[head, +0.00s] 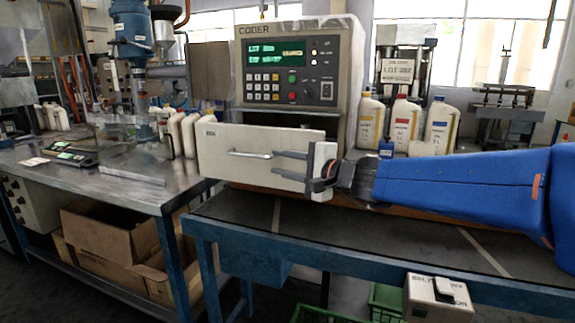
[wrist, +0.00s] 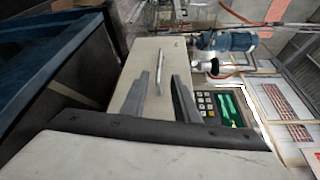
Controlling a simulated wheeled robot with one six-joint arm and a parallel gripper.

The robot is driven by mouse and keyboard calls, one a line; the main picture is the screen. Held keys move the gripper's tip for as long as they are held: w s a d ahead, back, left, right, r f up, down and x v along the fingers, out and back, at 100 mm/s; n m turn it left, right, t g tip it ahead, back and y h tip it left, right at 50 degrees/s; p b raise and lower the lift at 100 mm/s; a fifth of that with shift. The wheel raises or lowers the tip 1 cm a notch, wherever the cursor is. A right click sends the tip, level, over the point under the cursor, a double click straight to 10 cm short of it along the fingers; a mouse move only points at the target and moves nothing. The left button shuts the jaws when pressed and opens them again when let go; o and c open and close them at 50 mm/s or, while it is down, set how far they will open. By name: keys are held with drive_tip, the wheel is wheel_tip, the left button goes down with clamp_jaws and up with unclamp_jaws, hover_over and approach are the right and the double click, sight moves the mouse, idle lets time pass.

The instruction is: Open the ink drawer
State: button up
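The ink drawer has a pale front panel (head: 225,168) with a horizontal metal bar handle (head: 250,154), below the display and keypad of the grey coder machine (head: 343,60). How far the drawer stands out is unclear. My gripper (head: 274,162) comes in from the right, its two dark fingers apart and pointing left near the handle's right end. In the wrist view, the drawer front (wrist: 143,60) lies ahead. Contact with the handle cannot be told.
Several labelled bottles (head: 405,118) stand right of the coder, behind my arm. A dark conveyor (head: 330,222) with a blue frame runs below. A metal worktable (head: 105,180) is at left, with cardboard boxes (head: 110,230) beneath. A small box (head: 438,297) is at the front right.

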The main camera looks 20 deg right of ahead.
drive_tip(key=shift+v, duration=0.9)
drive_tip(key=s+a+f+n+g+h, duration=0.1)
drive_tip(key=s+a+f+n+g, duration=0.2)
drive_tip(key=s+f, duration=0.35)
drive_tip(key=s+a+f+n+g, duration=0.1)
drive_tip(key=s+f+n+g, duration=0.3)
drive_tip(key=s+f+n, duration=0.3)
drive_tip(key=s+d+f+n+g+h, duration=0.2)
drive_tip(key=s+d+f+h, duration=0.6)
drive_tip(key=s+d, duration=0.5)
wheel_tip(320, 180, down, 2)
drive_tip(key=shift+s+d+f+n+g, duration=0.1)
drive_tip(key=shift+s+d+n+g, duration=0.25)
drive_tip(key=shift+s+n, duration=0.45)
drive_tip(key=shift+w, duration=0.1)
